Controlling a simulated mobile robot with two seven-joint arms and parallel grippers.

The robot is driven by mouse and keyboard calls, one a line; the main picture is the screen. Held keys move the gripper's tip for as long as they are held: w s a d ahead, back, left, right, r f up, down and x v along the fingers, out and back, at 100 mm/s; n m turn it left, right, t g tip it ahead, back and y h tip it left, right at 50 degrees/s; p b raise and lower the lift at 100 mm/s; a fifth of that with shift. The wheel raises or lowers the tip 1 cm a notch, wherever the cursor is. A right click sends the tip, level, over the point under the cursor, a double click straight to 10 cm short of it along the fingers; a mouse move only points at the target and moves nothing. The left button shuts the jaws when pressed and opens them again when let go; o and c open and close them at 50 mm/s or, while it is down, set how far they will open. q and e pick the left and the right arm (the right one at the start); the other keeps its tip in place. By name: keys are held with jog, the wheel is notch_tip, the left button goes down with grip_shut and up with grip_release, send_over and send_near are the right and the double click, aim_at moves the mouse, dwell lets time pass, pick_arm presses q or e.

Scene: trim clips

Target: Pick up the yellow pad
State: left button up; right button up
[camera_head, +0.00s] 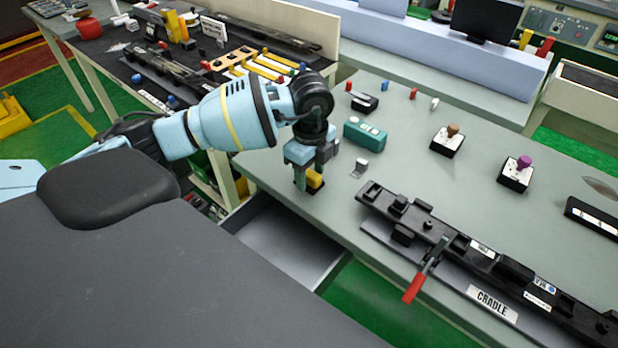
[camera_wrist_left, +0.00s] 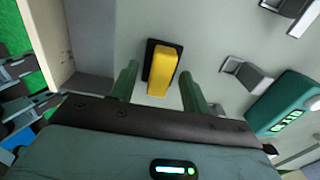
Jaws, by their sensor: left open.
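The yellow pad (camera_head: 314,179) lies on the grey-green table near its left edge, partly hidden behind a finger of my left gripper (camera_head: 312,185). In the left wrist view the yellow pad (camera_wrist_left: 162,71) is an upright-looking block on a dark base, just beyond and between the two fingertips. My left gripper (camera_wrist_left: 158,82) is open, pointing down over the pad, with a gap on both sides of it. Whether the fingertips are level with the pad is hard to tell. My right gripper does not show.
A green box (camera_head: 365,135) and a small grey bracket (camera_head: 359,168) stand right of the pad. A long black part on the CRADLE fixture (camera_head: 494,304) lies at the front right. An open drawer (camera_head: 283,243) juts out below the table edge.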

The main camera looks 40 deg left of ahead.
aim_at(311, 173)
pick_arm(q)
jog(key=shift+f, duration=0.25)
jog(key=c, duration=0.7)
jog(key=shift+o, duration=0.2)
jog(key=shift+r, duration=0.15)
jog(key=shift+r, duration=0.55)
notch_tip(311, 173, up, 2)
jog(key=shift+r, duration=0.15)
jog(key=s+d+r, duration=0.1)
jog(key=s+d, duration=0.1)
jog(key=s, duration=1.3)
jog(key=shift+s+d+r, duration=0.15)
jog(key=shift+s+d, duration=0.25)
